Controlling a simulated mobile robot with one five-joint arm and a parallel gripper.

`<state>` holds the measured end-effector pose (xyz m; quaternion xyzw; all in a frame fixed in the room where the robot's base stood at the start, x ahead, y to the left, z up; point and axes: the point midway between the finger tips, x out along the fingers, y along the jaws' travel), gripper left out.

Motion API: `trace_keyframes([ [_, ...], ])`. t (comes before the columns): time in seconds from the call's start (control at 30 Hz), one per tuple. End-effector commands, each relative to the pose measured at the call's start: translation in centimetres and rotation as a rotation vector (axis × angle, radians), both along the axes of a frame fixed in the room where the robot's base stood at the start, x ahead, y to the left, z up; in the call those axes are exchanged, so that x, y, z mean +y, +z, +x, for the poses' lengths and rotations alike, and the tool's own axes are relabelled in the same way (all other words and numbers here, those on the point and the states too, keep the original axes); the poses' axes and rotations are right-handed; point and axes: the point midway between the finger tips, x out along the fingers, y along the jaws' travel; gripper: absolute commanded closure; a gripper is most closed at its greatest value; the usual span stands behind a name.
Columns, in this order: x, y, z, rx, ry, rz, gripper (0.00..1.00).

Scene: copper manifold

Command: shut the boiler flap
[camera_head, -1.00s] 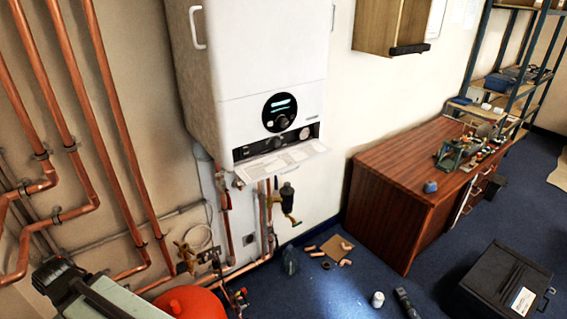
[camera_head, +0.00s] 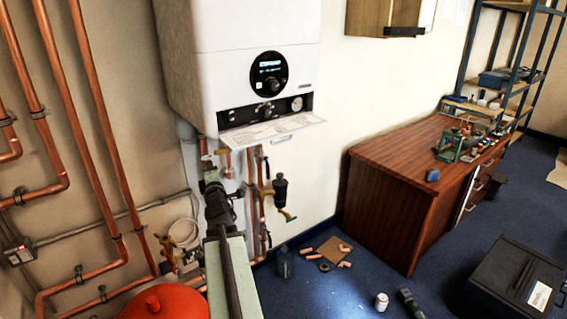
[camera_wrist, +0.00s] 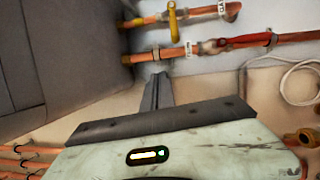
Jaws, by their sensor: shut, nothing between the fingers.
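The boiler (camera_head: 240,70) is a white wall unit with a round dark display. Its flap (camera_head: 272,132) hangs open along the lower front edge, sticking out nearly flat, with a printed sheet on its upper face and a small handle on its front edge. The dark control strip (camera_head: 285,107) behind it is exposed. My gripper (camera_head: 210,172) is below the boiler's underside, left of the flap in the head view, apart from it. In the wrist view the fingers (camera_wrist: 158,86) are together and empty, pointing toward copper pipes. The flap is not visible there.
Copper pipes (camera_wrist: 200,47) with valves and labels run under the boiler. A brass valve (camera_head: 279,195) hangs right of my arm. A red vessel (camera_head: 165,302) stands at lower left. A wooden desk (camera_head: 400,175) is at right, with pipe pieces on the floor before it.

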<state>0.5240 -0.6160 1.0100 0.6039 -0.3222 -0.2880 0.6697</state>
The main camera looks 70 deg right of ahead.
Motion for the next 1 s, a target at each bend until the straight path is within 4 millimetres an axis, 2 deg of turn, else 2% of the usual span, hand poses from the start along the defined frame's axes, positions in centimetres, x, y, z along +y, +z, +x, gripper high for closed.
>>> trace_keyframes([
  [0.03,-3.3,-0.9,-5.2,0.034,-0.058,-0.193,1.0],
  [0.07,-4.4,-0.1,-8.0,0.064,-0.087,-0.319,1.0],
  [0.1,-5.5,0.8,-11.7,0.109,-0.131,-0.481,1.0],
  [0.2,-5.9,2.2,-20.0,0.235,-0.24,-0.844,1.0],
  [0.3,-4.7,2.6,-26.2,0.348,-0.332,-1.12,1.0],
  [0.4,-3.2,2.6,-29.8,0.422,-0.391,-1.294,1.0],
  [0.5,-2.3,2.8,-31.4,0.459,-0.418,-1.38,1.0],
  [0.6,-2.0,3.0,-31.6,0.466,-0.424,-1.402,1.0],
  [0.83,-2.6,4.3,-31.0,0.463,-0.423,-1.398,1.0],
  [1.0,-3.6,6.6,-29.5,0.462,-0.421,-1.396,1.0],
])
